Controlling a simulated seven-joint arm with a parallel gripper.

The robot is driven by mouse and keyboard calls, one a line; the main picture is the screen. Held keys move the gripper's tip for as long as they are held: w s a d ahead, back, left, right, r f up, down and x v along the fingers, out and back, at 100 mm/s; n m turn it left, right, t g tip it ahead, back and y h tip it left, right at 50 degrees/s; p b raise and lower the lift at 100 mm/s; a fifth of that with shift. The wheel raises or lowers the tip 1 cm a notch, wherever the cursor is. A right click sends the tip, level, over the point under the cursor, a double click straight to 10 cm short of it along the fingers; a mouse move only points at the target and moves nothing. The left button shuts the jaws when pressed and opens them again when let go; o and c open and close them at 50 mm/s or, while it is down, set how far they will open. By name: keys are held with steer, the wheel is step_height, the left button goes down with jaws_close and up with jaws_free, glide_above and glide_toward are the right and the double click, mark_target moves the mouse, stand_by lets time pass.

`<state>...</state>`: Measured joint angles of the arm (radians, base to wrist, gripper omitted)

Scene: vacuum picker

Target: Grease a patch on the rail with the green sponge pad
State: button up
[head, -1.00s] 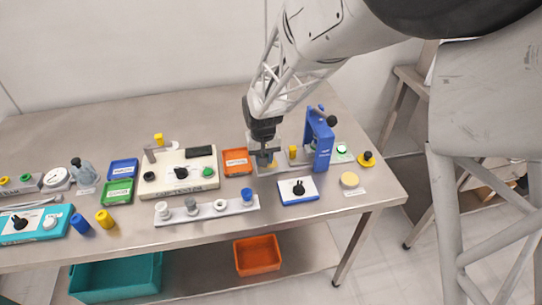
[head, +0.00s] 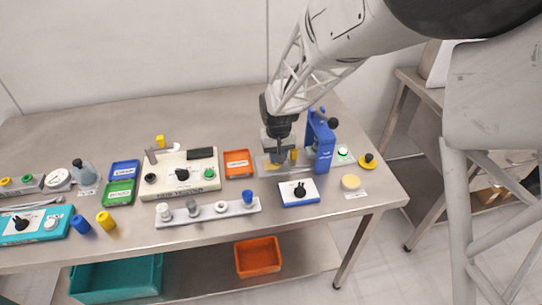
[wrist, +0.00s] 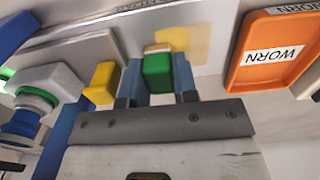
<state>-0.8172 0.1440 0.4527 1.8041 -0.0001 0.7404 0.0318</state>
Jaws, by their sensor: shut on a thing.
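My gripper (head: 279,155) points down over the rail, a flat grey plate (head: 261,169) beside the blue frame. In the wrist view my gripper (wrist: 159,83) is shut on the green sponge pad (wrist: 158,73), which sits between its two fingers. A tan face (wrist: 157,48) shows at the pad's far end. A pale yellow patch (wrist: 190,42) lies on the rail just beyond and right of the pad. I cannot tell whether the pad touches the rail. In the head view the pad is mostly hidden by the fingers.
A yellow block (wrist: 100,83) stands close left of my fingers. The blue upright frame (head: 321,143) is close on the right in the head view. An orange tray (head: 239,163), labelled WORN, lies left of the rail. A black-knobbed box (head: 299,193) stands in front.

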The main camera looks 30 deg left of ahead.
mark_target(260, 165)
steer(key=shift+w+d, duration=0.25)
steer(key=shift+s+a, duration=2.2)
steer(key=shift+s, duration=0.05)
step_height(260, 165, up, 8)
